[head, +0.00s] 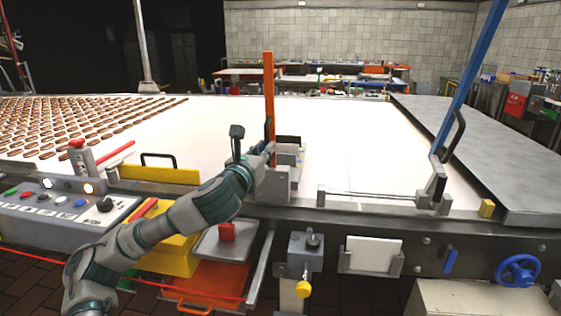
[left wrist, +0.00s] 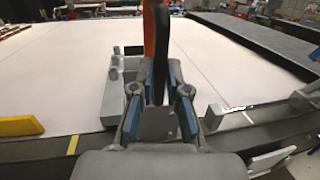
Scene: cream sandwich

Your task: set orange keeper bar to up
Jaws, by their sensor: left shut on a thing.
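The orange keeper bar (head: 269,85) stands upright in the head view, rising from a grey bracket (head: 273,184) at the near edge of the white belt. In the left wrist view the bar (left wrist: 149,35) shows behind a black handle (left wrist: 160,60). My left gripper (head: 268,150) is at the lower part of the bar. In the left wrist view its blue-padded fingers (left wrist: 170,100) are on both sides of the black handle, shut on it. The fingertips are partly hidden in the head view. My right gripper is not in view.
A blue bar (head: 474,68) with a black handle (head: 454,135) leans at the right. A control panel (head: 60,212) and yellow guard (head: 160,174) lie left of the bracket. Rows of brown biscuits (head: 90,120) cover the belt's left. The belt (head: 350,140) right of the bar is clear.

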